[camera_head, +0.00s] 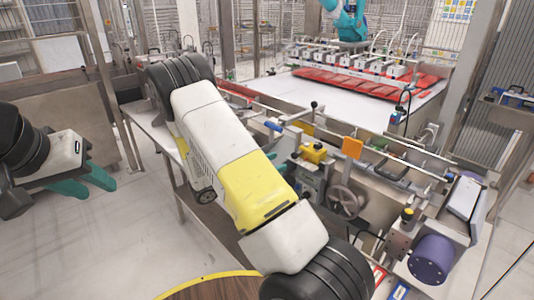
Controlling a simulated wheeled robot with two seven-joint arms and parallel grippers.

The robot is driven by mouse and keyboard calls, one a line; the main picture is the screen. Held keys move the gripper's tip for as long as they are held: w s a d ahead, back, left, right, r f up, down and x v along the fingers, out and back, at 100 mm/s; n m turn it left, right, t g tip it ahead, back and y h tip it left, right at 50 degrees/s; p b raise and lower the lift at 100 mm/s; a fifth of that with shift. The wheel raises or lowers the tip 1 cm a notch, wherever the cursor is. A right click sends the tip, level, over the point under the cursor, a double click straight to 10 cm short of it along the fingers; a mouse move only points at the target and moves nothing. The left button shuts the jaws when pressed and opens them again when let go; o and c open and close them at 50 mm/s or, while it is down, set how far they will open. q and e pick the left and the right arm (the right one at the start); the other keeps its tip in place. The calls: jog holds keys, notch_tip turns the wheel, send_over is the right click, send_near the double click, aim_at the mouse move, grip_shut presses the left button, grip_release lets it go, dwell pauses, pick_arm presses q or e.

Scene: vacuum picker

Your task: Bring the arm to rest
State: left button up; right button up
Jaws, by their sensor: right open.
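My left gripper (100,187) is at the left edge of the head view. Its white body and two teal fingers are over the bare floor, with the fingers apart and nothing between them. My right arm crosses the middle of the view, bent at a black joint at the upper left. Teal parts that look like my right gripper (284,145) show just right of this arm, above the machine's near side. The arm hides most of that gripper, and I see nothing held in it. I cannot tell whether it touches the machine.
A machine with a handwheel (345,202), a purple motor (433,259) and rails fills the right side. Behind it are a white table (310,95) with red edges and a teal robot arm (349,22). A round wooden top (215,288) is at the bottom. Floor at lower left is clear.

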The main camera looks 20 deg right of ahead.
jog(key=shift+s+a, duration=0.15)
jog(key=shift+a, duration=0.55)
jog(key=s+r+m+g+y, duration=0.6)
jog(key=s+m+y, duration=0.4)
jog(key=s, duration=0.4)
jog(key=s+a+r+m+t+y, duration=0.3)
jog(key=s+a+r+t+y, duration=0.1)
jog(key=a+r+y, duration=0.1)
jog(key=s+a+r+m+t+y, duration=0.4)
jog(key=s+a+r, duration=0.1)
jog(key=a+r, duration=0.3)
jog(key=shift+r+t+y, duration=0.4)
jog(key=shift+r, duration=0.35)
